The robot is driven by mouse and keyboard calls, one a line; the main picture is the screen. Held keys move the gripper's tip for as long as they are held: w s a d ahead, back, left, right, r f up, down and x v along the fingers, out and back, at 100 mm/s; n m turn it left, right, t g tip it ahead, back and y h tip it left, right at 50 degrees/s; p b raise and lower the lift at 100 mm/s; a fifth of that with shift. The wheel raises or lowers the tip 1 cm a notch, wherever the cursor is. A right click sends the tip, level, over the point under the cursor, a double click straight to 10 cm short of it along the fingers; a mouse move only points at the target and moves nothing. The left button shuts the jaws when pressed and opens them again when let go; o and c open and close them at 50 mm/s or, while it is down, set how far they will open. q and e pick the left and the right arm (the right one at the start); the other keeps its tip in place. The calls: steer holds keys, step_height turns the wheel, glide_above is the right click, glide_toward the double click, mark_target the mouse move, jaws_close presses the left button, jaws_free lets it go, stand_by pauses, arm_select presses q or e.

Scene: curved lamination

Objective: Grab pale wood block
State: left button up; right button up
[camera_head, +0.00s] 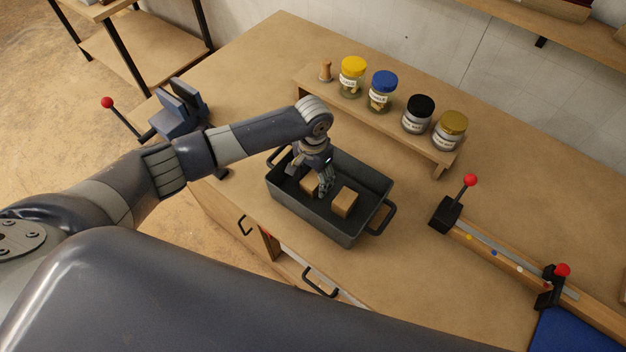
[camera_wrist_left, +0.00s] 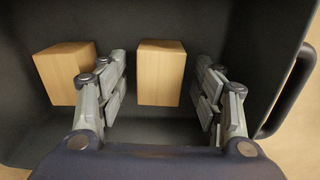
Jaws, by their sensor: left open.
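Two pale wood blocks are inside a dark grey tray (camera_head: 357,182). One block (camera_head: 344,202) is nearer the tray's right handle. The other block (camera_head: 310,188) is to its left, partly hidden by my left gripper (camera_head: 323,184). In the left wrist view, the right-hand block (camera_wrist_left: 161,72) shows between the open fingers of my left gripper (camera_wrist_left: 160,88). The left-hand block (camera_wrist_left: 62,72) lies outside the left finger. I see gaps between the fingers and the right-hand block, and I cannot tell how far above it they are. My right gripper is not in view.
The tray has raised walls and handles (camera_head: 381,218). Behind it, a low wooden riser (camera_head: 400,135) carries several lidded jars. A blue vise (camera_head: 180,110) stands to the left, and a clamp rail with red knobs (camera_head: 500,260) to the right.

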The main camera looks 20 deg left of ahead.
arm_select(q)
steer(key=shift+f, duration=0.55)
steer(key=c, duration=1.1)
steer(key=shift+r, duration=0.1)
steer(key=shift+c, duration=0.2)
